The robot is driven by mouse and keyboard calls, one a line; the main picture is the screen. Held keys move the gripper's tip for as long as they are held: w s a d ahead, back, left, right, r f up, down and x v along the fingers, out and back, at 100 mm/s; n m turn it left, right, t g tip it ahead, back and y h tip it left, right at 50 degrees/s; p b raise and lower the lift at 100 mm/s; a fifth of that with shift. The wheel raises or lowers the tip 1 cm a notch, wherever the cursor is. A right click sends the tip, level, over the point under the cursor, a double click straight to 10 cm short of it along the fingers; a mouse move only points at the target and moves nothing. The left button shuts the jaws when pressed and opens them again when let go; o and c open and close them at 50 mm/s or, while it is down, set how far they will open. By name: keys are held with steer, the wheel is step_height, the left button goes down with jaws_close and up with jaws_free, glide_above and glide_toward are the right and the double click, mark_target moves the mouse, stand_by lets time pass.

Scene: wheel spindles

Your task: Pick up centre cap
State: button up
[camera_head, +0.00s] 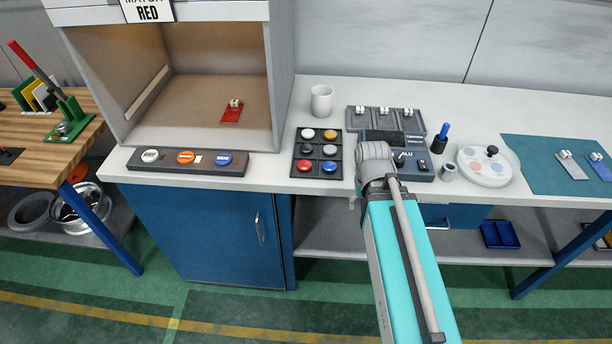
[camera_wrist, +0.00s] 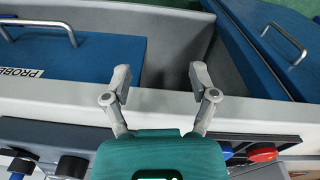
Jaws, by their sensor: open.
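Several round centre caps sit in a black tray (camera_head: 296,177): white, yellow, black, grey, a red cap (camera_head: 303,166) and a blue cap (camera_head: 328,167) in the front row. In the wrist view the red cap (camera_wrist: 262,154) and part of the blue cap (camera_wrist: 226,152) show at the lower right, beyond the right finger. My gripper (camera_wrist: 160,80) is open and empty, with its fingertips over the bench's front edge, apart from the caps. In the head view my arm hides the gripper, just right of the tray.
A booth (camera_head: 204,142) with a red plate (camera_head: 231,112) inside and a "RED" sign stands left. A button panel (camera_head: 220,161) lies before it. A white mug (camera_head: 321,101) stands behind the tray. A grey device with knobs (camera_head: 418,166) and a round white dish (camera_head: 484,179) are right.

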steer(key=f, duration=0.1)
steer(key=f+b, duration=0.1)
steer(key=m, duration=0.1)
steer(key=shift+s+d+f+b, duration=0.3)
steer(key=shift+d+f, duration=0.1)
steer(key=shift+c, duration=1.2)
